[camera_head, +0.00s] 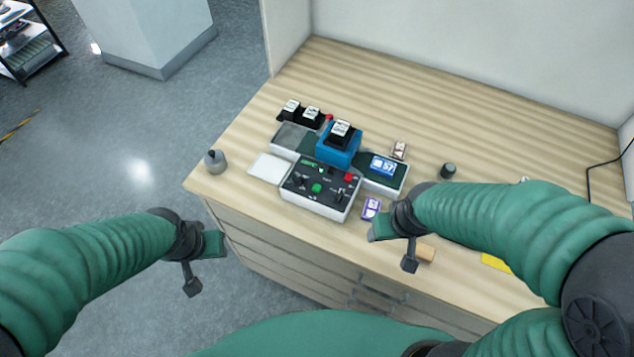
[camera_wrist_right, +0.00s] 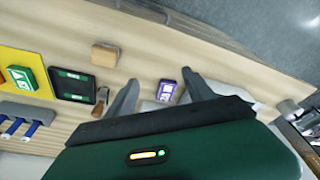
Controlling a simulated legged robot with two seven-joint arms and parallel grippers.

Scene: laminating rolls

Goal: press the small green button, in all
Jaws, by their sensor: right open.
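The small green button (camera_head: 316,188) is on the sloped black face of the control panel (camera_head: 322,205), near its middle, with a red button (camera_head: 349,177) to its right. Nothing touches the green button. My right gripper (camera_head: 394,250) is open and empty, over the table's front part, right of and nearer than the panel. In the right wrist view its open fingers (camera_wrist_right: 160,90) show with a purple box between them in the picture; the button is not seen there. My left gripper (camera_head: 204,264) appears open and empty, off the table's front left edge.
Behind the panel stands a laminating machine with a blue housing (camera_head: 338,148) and a display (camera_head: 383,166). The purple box (camera_head: 371,208) lies between panel and right gripper. A grey weight-like object (camera_head: 215,161) stands at the left edge. A wooden block (camera_wrist_right: 105,54) lies nearby.

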